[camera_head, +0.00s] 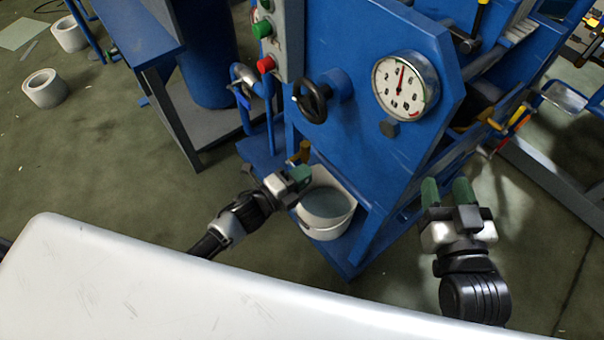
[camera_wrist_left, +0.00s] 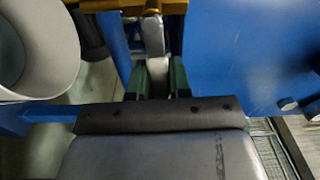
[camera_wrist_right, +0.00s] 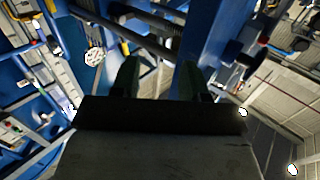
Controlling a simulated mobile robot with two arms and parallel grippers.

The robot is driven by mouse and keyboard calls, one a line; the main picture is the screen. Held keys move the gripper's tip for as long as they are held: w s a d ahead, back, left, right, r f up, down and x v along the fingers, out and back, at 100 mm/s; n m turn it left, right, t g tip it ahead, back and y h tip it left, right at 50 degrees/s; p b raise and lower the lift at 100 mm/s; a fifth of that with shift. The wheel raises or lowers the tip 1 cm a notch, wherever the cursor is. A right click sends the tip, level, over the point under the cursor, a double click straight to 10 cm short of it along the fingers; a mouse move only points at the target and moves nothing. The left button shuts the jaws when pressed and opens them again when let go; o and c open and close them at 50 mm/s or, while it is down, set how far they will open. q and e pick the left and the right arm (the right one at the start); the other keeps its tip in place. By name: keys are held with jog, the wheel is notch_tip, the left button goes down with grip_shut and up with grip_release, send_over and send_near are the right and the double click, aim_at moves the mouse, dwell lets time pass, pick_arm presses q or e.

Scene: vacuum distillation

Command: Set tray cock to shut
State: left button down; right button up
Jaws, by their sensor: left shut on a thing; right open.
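The tray cock, a small brass valve (camera_head: 304,152), sits low on the blue machine above a bucket. In the left wrist view its brass body (camera_wrist_left: 125,5) crosses the top, with a pale lever (camera_wrist_left: 154,38) pointing toward my gripper. My left gripper (camera_head: 300,176) is shut on this lever; its green fingers (camera_wrist_left: 159,78) lie on both sides of it. The head view hides the lever behind the fingers. My right gripper (camera_head: 447,190) is open and empty, apart from the machine on its right side; its spread fingers also show in the right wrist view (camera_wrist_right: 157,78).
A pale bucket (camera_head: 326,222) stands on the machine's base just right of my left gripper. A black handwheel (camera_head: 313,101) and a round gauge (camera_head: 405,86) are on the blue panel above. A white surface (camera_head: 150,290) fills the lower left.

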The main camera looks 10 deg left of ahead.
pick_arm(q)
jog(key=shift+f+m, duration=0.2)
jog(key=shift+m, duration=0.1)
pick_arm(e)
jog(key=shift+a+r+t+y, duration=0.15)
jog(key=shift+r+t+y, duration=0.2)
jog(key=shift+r, duration=0.2)
pick_arm(q)
jog(key=shift+s, duration=0.1)
jog(key=c, duration=1)
grip_release()
jog(key=shift+c, duration=0.2)
jog(key=shift+a, duration=0.1)
jog(key=p+v, duration=0.1)
jog(key=v, duration=0.9)
jog(key=shift+s+a+p, duration=0.2)
jog(key=shift+s+p, duration=0.1)
jog(key=shift+p, duration=0.05)
pick_arm(e)
jog(key=f+g, duration=0.1)
jog(key=s+d+f+g+h, duration=0.1)
jog(key=f+g, duration=0.1)
jog(key=f+g+h, duration=0.1)
jog(key=f, duration=0.1)
jog(key=shift+s+d+f+g, duration=0.25)
jog(key=shift+s+g, duration=0.1)
